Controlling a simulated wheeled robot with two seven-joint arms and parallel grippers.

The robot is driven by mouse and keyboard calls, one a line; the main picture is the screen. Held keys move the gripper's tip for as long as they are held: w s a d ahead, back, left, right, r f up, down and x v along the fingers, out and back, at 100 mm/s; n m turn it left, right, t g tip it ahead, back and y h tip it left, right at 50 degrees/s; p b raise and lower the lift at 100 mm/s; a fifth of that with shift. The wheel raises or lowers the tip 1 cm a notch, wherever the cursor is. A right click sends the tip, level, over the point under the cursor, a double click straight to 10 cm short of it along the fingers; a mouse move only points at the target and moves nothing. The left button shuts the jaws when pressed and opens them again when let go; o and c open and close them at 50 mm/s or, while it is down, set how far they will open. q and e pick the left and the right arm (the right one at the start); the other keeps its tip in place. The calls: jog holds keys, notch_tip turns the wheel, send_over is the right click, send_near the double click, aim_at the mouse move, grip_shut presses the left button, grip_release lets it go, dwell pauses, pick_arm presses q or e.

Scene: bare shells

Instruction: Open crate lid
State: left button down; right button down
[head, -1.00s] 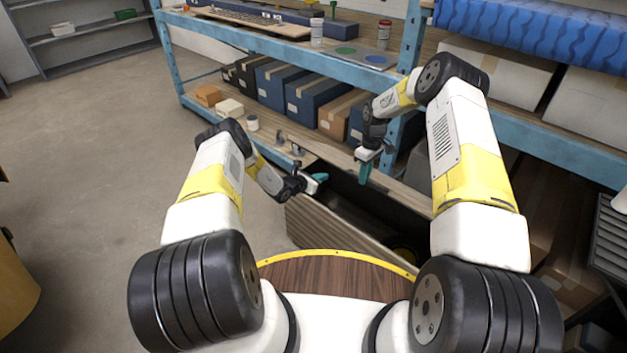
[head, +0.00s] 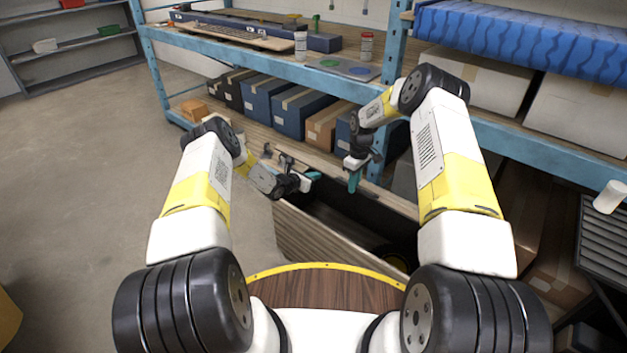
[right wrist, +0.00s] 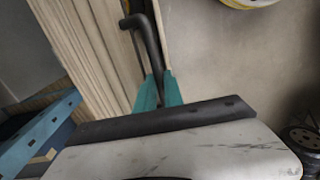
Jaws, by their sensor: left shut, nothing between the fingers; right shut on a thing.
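A long wooden crate (head: 325,245) with a dark open inside stands in front of my base in the head view. Its lid (head: 391,200) shows as a pale wooden edge along the far side, raised off the opening. My right gripper (head: 354,180), with teal fingers, is at the lid's edge. In the right wrist view its fingers (right wrist: 158,92) are shut on a dark bent handle (right wrist: 145,35) beside the ribbed wood. My left gripper (head: 313,176) is shut and empty above the crate's left end, near the lid. The arms hide parts of the lid.
A blue-framed shelf (head: 250,64) stands just behind the crate, with several blue and brown boxes (head: 300,112) low down. A white cup (head: 610,197) is on a dark ribbed surface at the right. The floor (head: 80,190) at the left is clear.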

jog(key=c, duration=1.5)
grip_release()
jog(key=shift+d+f, duration=0.3)
jog(key=shift+d, duration=0.1)
pick_arm(q)
jog(key=shift+w+d+r, duration=0.2)
jog(key=shift+r, duration=0.05)
pick_arm(e)
jog(key=shift+o, duration=0.2)
jog(key=shift+a+r, duration=0.1)
jog(key=shift+a, duration=0.05)
pick_arm(q)
jog(key=shift+a+f, duration=0.1)
pick_arm(e)
jog(key=shift+s+a, duration=0.1)
jog(key=shift+a, duration=0.1)
jog(key=shift+r, duration=0.1)
